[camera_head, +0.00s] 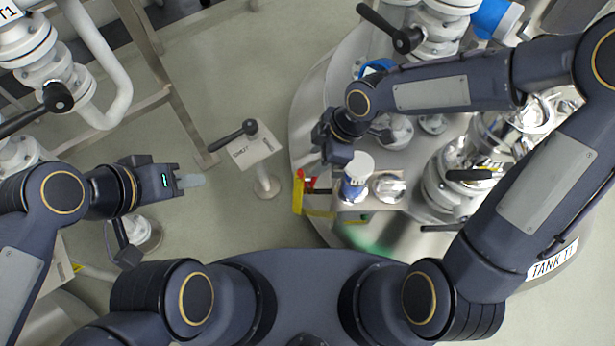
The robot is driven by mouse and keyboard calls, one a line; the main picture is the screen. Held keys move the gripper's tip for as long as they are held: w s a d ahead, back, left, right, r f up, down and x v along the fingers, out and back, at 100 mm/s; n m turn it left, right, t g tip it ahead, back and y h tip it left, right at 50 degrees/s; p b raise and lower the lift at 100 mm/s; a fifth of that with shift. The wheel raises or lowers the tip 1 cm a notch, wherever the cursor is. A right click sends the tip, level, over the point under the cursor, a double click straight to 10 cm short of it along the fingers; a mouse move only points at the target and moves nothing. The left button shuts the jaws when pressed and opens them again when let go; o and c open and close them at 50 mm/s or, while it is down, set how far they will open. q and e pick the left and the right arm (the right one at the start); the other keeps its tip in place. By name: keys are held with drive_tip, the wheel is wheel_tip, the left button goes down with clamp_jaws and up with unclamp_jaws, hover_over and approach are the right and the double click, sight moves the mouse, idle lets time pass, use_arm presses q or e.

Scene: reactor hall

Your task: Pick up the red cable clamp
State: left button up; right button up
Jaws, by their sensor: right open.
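A small red piece (309,183), which looks like the red cable clamp, sits at the left edge of the tank top beside a yellow piece (298,194). It is partly hidden and small. My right gripper (325,160) is just above and to the right of it in the picture, pointing down and apart from it as far as I can see. It is open, and its fingers are hard to make out. My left gripper (183,181) is far to the left over the floor, with a pale greenish shape at its tip; its jaw state is unclear.
A white-capped blue part (356,178) and a shiny metal part (388,187) stand close right of my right gripper. A lever valve on a post (255,150) stands between the grippers. Pipes and valves crowd the tank top (315,110).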

sight(308, 172)
drive_tip(key=x, duration=0.2)
drive_tip(key=b+x, duration=0.1)
drive_tip(key=x, duration=0.1)
drive_tip(key=s+b+x, duration=0.1)
drive_tip(key=x, duration=0.1)
drive_tip(key=shift+f, duration=0.15)
clamp_jaws()
